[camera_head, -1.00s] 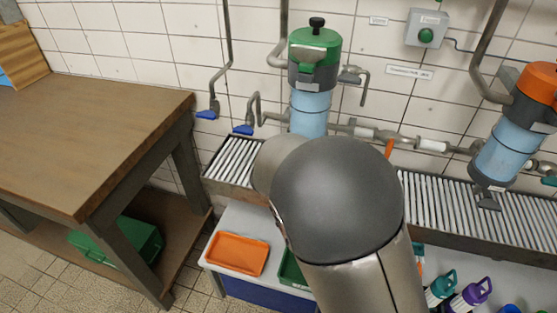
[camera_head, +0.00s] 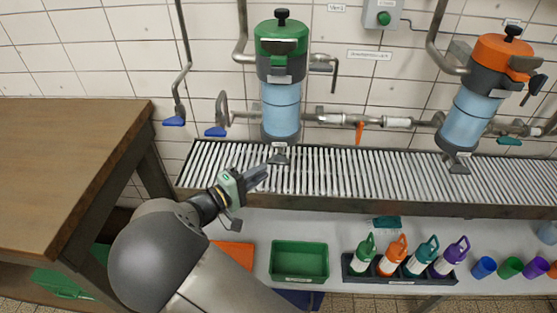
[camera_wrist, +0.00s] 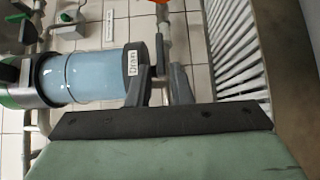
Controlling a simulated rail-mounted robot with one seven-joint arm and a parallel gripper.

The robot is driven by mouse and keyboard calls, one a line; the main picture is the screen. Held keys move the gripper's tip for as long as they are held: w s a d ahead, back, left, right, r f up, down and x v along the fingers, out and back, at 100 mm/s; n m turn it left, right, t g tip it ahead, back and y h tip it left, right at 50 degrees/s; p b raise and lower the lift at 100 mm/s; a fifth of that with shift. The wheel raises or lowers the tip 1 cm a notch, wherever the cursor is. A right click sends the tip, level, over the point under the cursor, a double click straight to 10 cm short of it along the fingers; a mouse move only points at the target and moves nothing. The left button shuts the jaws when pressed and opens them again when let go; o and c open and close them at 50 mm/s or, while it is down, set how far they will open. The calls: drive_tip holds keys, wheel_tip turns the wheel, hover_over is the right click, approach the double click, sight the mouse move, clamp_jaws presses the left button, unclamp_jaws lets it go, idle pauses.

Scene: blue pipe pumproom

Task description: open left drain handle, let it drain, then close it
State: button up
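The left filter unit (camera_head: 281,105) has a green cap and a pale blue body. A dark grey drain piece (camera_head: 279,157) hangs under it, over the grate; which part of it is the handle is too small to tell. In the wrist view the filter (camera_wrist: 92,77) lies sideways, with a "Drain" label (camera_wrist: 132,62) on its dark end. My gripper (camera_head: 262,177) is just below and left of the drain piece, apparently apart from it. In the wrist view its two fingers (camera_wrist: 161,88) stand apart with nothing visibly held; the drain handle cannot be made out there.
A slatted grate (camera_head: 340,175) runs under both filters. The orange-capped filter (camera_head: 470,110) stands right. An orange lever (camera_head: 359,132) and blue handles (camera_head: 215,132) sit on the pipes. A wooden table (camera_head: 65,160) is left. Below are a green tray (camera_head: 299,261) and a bottle rack (camera_head: 400,277).

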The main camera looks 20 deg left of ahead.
sight(275, 164)
drive_tip(key=x, duration=0.7)
drive_tip(key=shift+w+p, duration=0.1)
drive_tip(key=shift+p, duration=0.2)
clamp_jaws()
